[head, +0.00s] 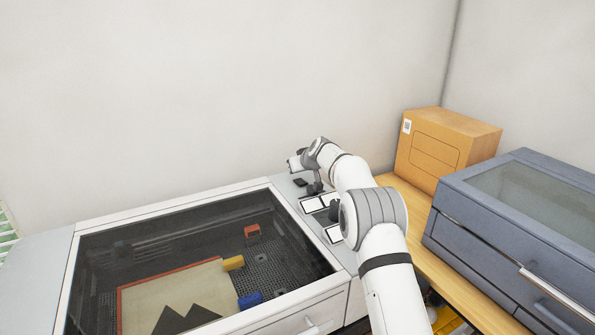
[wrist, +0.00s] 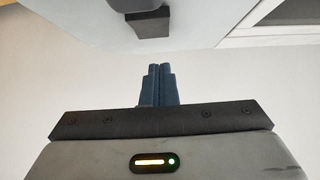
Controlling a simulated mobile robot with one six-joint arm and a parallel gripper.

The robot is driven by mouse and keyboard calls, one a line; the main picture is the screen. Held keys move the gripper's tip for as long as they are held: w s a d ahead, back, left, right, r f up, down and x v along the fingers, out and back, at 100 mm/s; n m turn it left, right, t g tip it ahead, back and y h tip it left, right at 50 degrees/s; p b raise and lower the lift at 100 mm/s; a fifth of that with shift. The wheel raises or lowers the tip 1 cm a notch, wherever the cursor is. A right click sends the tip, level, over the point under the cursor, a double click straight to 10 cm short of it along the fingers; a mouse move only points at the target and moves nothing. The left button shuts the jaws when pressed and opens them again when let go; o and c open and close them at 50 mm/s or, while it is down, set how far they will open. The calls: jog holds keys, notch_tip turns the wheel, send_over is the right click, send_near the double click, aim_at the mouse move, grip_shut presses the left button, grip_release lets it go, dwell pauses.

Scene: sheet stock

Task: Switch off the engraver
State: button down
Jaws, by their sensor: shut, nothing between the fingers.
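The engraver (head: 170,204) is the white machine with a dark glass lid at the left and middle of the head view. Its grey control strip (head: 287,186) runs along the right side, with white-framed panels (head: 314,204) and a small dark block (head: 300,182) near the far end. My gripper (head: 317,187) is over this strip, partly hidden by my arm. In the wrist view my gripper (wrist: 160,68) has its dark fingers together and empty. Beyond the tips a dark block (wrist: 148,23) sticks out from a grey surface, apart from the fingers. I cannot tell its state.
Under the lid lie a pale sheet (head: 150,290) and red, yellow and blue pieces. A wooden shelf (head: 420,205) runs to the right, with an orange box (head: 440,145) and a blue-grey machine (head: 520,215). The wall stands close behind.

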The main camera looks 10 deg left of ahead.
notch_tip(320, 180, up, 3)
jog(key=shift+w+f+p, duration=0.1)
jog(key=shift+w+p, duration=0.05)
jog(key=shift+p, duration=0.45)
jog(key=s+d+r+m+h+b, duration=0.1)
jog(key=s+d+r+b, duration=0.1)
jog(key=s+d+r, duration=0.4)
jog(key=s+d+r+b, duration=0.3)
jog(key=s+r, duration=0.1)
jog(key=s, duration=0.4)
jog(key=s+d+m+g+h, duration=0.1)
jog(key=s+d, duration=0.3)
jog(key=s, duration=0.4)
jog(key=s+d+m+g+h, duration=0.1)
jog(key=s+d, duration=0.3)
jog(key=s, duration=0.4)
jog(key=s+d+f+m+g+h, duration=0.1)
jog(key=s+d+f, duration=0.2)
jog(key=s, duration=0.7)
jog(key=s+d+f+m+g+h, duration=0.1)
jog(key=s+d+f, duration=0.2)
jog(key=s, duration=0.7)
jog(key=s+d+f+m+g, duration=0.1)
jog(key=s+d+f, duration=0.2)
jog(key=s, duration=0.7)
jog(key=shift+f+m+h, duration=0.4)
jog(key=shift+f, duration=0.3)
